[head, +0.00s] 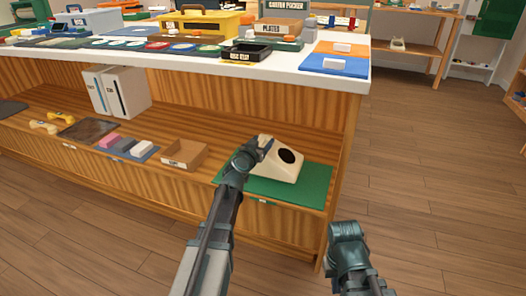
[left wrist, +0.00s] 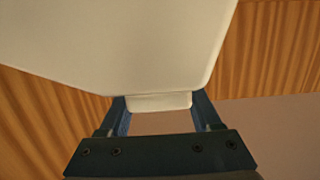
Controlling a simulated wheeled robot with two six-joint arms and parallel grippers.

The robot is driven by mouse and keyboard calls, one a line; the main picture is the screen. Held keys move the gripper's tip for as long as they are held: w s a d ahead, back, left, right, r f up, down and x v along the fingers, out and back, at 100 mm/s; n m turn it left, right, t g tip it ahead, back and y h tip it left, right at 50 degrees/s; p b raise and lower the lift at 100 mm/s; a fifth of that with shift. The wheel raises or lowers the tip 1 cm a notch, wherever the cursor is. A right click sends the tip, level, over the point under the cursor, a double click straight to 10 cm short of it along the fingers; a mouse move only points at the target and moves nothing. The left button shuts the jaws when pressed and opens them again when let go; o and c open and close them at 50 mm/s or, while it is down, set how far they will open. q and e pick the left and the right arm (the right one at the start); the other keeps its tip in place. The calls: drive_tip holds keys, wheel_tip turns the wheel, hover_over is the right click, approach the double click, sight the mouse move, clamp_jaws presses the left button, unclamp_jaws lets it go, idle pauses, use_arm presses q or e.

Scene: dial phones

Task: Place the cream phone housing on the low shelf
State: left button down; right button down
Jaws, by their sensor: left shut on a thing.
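The cream phone housing (head: 286,166) is at the green mat (head: 300,185) on the right end of the low shelf (head: 200,140). It looks upright, with a dark round opening facing forward. I cannot tell whether it rests on the mat or is just above it. My left gripper (head: 262,147) is shut on the housing at its left side. In the left wrist view, the housing (left wrist: 130,45) fills the top, and a small cream tab of it sits between the fingers (left wrist: 160,112). My right gripper (head: 346,232) is low at the right, away from the housing; its fingertips are hidden.
A cardboard tray (head: 184,154) stands left of the mat, with pink, grey and white blocks (head: 124,145) further left. White binders (head: 118,91) stand at the shelf's back. The white counter (head: 290,66) overhangs above, holding trays and boxes. The wooden floor at right is clear.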

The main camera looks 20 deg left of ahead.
use_arm(q)
drive_tip(key=shift+w+d+f, duration=0.1)
drive_tip(key=shift+w, duration=0.05)
wheel_tip(320, 180, down, 4)
drive_tip(key=b, duration=0.3)
drive_tip(key=shift+r+b, duration=0.2)
drive_tip(key=shift+b, duration=0.15)
drive_tip(key=shift+r, duration=0.15)
drive_tip(key=shift+c, duration=0.4)
unclamp_jaws()
drive_tip(key=s+r+p, duration=0.1)
drive_tip(key=s+p, duration=0.1)
drive_tip(key=s, duration=1)
drive_tip(key=shift+a+r, duration=0.2)
drive_tip(key=shift+r, duration=0.2)
